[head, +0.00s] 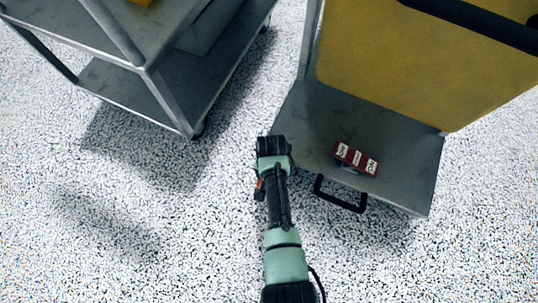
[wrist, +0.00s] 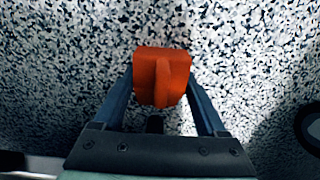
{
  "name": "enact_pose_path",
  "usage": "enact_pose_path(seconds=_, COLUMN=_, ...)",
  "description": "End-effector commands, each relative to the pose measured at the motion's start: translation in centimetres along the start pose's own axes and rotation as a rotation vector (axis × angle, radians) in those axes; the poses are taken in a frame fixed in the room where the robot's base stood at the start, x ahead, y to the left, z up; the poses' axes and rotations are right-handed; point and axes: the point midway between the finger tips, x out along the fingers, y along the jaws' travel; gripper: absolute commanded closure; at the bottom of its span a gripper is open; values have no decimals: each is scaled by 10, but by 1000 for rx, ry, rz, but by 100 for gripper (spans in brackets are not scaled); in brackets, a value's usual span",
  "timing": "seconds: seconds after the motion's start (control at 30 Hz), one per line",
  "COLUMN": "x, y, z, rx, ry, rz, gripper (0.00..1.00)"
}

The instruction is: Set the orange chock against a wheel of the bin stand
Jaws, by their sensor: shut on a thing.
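The orange chock (wrist: 162,75) is between the two fingers of my gripper (wrist: 160,92) in the wrist view, with speckled floor behind it. My gripper is shut on it. In the head view a small orange patch (head: 260,184) shows beside my arm; I cannot tell for sure that it is the chock. What looks like the bin stand is the grey platform (head: 412,188) under a large yellow bin (head: 420,60) at the right. My arm's end is just left of that platform. I see no wheel of it; its underside is hidden.
A grey shelved trolley (head: 125,80) stands at upper left, with a dark castor (head: 198,131) under its near corner. A red box with white labels (head: 356,158) lies on the right platform. A black loop handle (head: 340,194) juts from its front edge. The floor at lower left is clear.

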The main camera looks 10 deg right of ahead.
Motion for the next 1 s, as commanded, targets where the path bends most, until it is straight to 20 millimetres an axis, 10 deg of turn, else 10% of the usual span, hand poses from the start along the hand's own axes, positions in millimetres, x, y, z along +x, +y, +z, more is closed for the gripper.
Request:
enact_pose_path(seconds=0.2, x=-5, y=2, z=-10, rx=13, ry=21, rz=-3, gripper=94)
enact_pose_path(seconds=0.23, x=-5, y=2, z=-10, rx=13, ry=21, rz=-4, gripper=22)
enact_pose_path(seconds=0.37, x=-5, y=1, z=-10, rx=12, ry=21, rz=-4, gripper=0)
enact_pose_path(seconds=0.67, x=-8, y=1, z=-10, rx=10, ry=20, rz=-4, gripper=0)
enact_pose_path(seconds=1.0, x=-55, y=0, z=-5, rx=6, ry=10, rz=-3, gripper=0)
